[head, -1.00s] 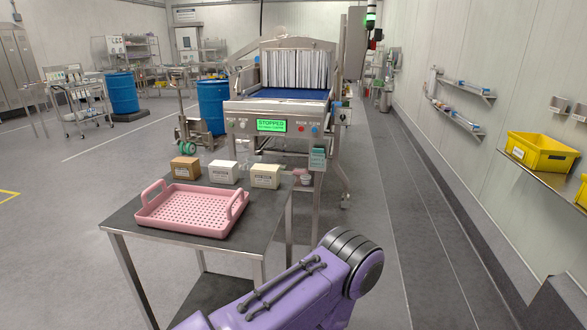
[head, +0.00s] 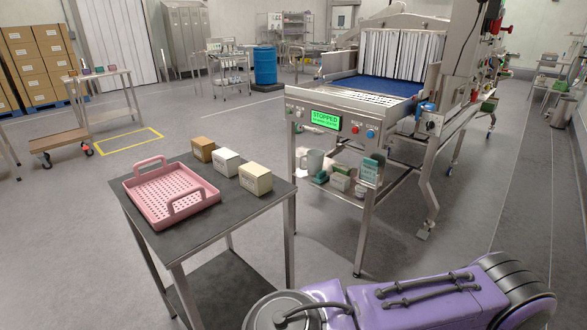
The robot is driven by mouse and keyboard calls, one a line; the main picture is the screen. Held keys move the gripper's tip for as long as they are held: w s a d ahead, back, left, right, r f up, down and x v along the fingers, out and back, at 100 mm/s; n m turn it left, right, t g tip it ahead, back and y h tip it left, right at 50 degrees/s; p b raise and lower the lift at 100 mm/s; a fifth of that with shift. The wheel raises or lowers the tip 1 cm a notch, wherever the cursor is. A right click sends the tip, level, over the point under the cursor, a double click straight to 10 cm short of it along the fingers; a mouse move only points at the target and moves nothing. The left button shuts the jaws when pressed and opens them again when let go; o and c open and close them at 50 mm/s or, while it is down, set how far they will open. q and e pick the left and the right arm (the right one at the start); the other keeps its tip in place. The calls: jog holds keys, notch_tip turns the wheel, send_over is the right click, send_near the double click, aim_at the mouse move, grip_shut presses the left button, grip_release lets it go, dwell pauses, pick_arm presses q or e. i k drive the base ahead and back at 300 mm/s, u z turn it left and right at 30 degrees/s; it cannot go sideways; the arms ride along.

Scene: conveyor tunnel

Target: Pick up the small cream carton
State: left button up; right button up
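The small cream carton (head: 255,179) stands upright on the dark top of a metal table (head: 236,216), near its right far edge. A white carton (head: 226,162) and a brown carton (head: 204,149) stand in a row beside it, farther off to the left. A pink perforated tray (head: 172,192) with two raised handles lies on the same table, left of the cartons, and looks empty. Part of my purple arm crosses the lower right of the picture. Neither of my grippers shows.
A conveyor machine (head: 350,100) with a green "STOPPED" display (head: 326,121) stands behind the table to the right. Its lower shelf holds a mug (head: 313,161) and small boxes. A cart (head: 60,148) stands far left. Open floor lies left of the table.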

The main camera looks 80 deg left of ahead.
aim_at(259, 186)
jog(key=u, duration=1.8)
